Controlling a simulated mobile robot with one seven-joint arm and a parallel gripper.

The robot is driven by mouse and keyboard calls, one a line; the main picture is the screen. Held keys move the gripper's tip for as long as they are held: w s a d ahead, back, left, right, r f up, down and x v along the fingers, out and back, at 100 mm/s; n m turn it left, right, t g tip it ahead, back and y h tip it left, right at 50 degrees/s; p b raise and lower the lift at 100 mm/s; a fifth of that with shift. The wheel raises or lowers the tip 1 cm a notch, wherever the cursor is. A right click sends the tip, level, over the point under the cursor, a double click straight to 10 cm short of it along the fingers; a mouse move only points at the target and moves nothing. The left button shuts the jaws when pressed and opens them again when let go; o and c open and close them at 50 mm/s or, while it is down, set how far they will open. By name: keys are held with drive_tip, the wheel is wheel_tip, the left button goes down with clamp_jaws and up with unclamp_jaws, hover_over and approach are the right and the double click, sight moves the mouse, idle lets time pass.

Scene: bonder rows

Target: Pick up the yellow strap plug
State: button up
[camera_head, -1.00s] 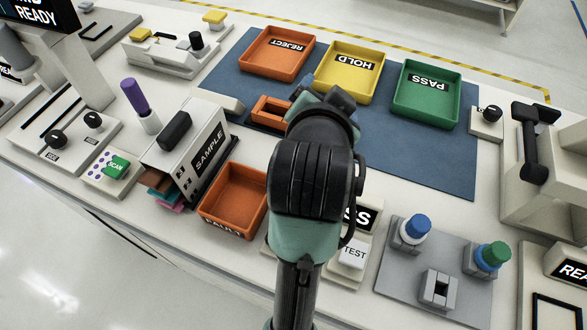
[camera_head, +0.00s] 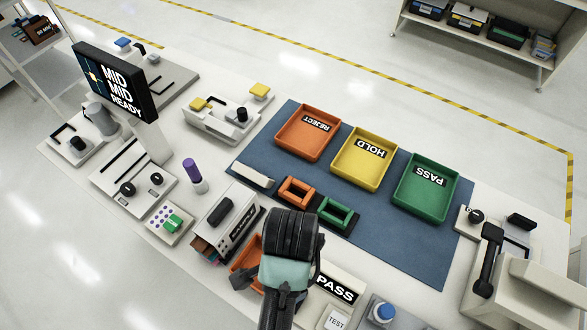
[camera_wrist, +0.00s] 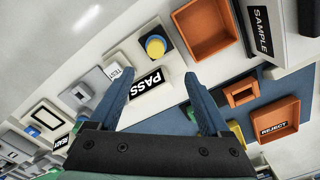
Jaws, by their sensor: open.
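A round yellow cap with a blue collar, which looks like the yellow strap plug (camera_wrist: 155,46), stands on a pale base in the wrist view, beside the PASS label. My gripper (camera_wrist: 158,73) is open and empty, its two blue fingers apart. The plug appears between and beyond the fingertips, not touching them; the distance is unclear. In the head view my arm covers that area, so the plug and the fingers are hidden there.
The PASS label (camera_head: 335,288) and TEST block (camera_head: 336,320) are close to the plug. An orange bin (camera_wrist: 203,30) and the SAMPLE box (camera_head: 228,222) stand beside it. REJECT (camera_head: 307,132), HOLD (camera_head: 364,158) and PASS (camera_head: 426,188) trays sit on the blue mat (camera_head: 400,245).

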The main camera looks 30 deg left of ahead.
wheel_tip(320, 180, down, 7)
drive_tip(key=shift+s+f, duration=0.15)
drive_tip(key=f, duration=0.2)
drive_tip(key=f+p, duration=0.1)
drive_tip(key=f, duration=0.1)
drive_tip(key=shift+s+d+p, duration=0.2)
drive_tip(key=shift+s+p, duration=0.1)
drive_tip(key=shift+s, duration=0.1)
drive_tip(key=shift+f, duration=0.6)
drive_tip(key=shift+c, duration=0.2)
clamp_jaws()
